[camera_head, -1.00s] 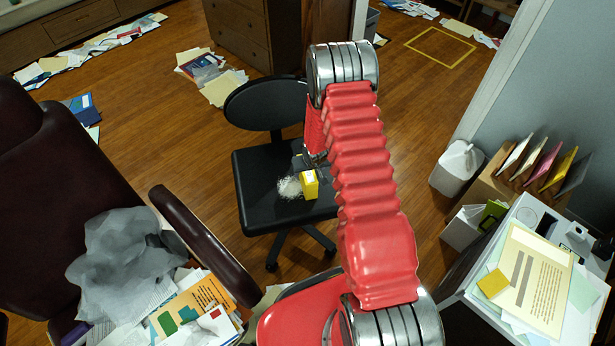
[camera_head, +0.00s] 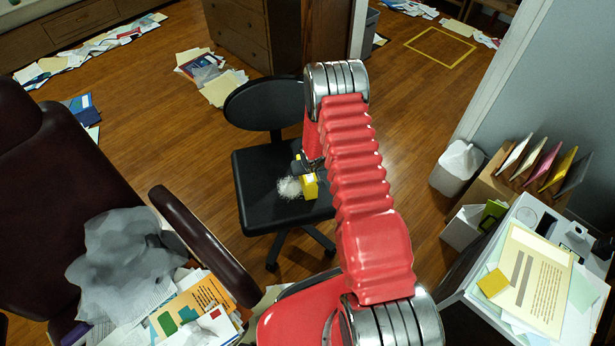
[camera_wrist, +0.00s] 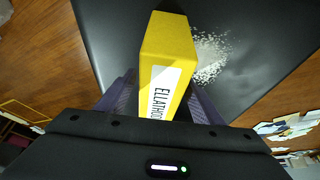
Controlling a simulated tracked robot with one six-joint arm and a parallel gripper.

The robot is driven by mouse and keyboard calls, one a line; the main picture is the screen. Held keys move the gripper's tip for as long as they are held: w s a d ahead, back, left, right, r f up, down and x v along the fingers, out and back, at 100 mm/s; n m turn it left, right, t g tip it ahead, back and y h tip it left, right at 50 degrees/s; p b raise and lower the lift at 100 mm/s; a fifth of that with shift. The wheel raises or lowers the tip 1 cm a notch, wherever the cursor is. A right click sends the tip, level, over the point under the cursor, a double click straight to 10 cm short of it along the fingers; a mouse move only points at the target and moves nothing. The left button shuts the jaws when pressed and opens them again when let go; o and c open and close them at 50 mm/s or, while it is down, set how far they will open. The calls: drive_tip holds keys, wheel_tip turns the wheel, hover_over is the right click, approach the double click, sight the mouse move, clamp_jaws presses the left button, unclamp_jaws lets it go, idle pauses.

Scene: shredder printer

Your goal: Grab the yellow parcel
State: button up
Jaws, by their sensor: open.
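The yellow parcel (camera_wrist: 168,45) sits on the black seat of an office chair (camera_head: 262,207). In the wrist view it is a yellow box with a white label reading "ELLATHOO", and its lower part lies between the two dark fingers of my gripper (camera_wrist: 155,98). The fingers are open, one on each side of the parcel. In the head view the parcel (camera_head: 309,186) is partly hidden by my gripper (camera_head: 306,170), which is down at the seat. I cannot tell whether a finger touches it.
White shreds (camera_head: 289,188) lie on the seat beside the parcel. The chair's backrest (camera_head: 262,103) rises behind. A dark red armchair (camera_head: 205,247) with papers stands at left, and a white table (camera_head: 590,283) at right. Open wooden floor (camera_head: 170,130) lies behind.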

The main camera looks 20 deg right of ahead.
drive_tip(key=shift+x, duration=2.1)
drive_tip(key=c, duration=1.4)
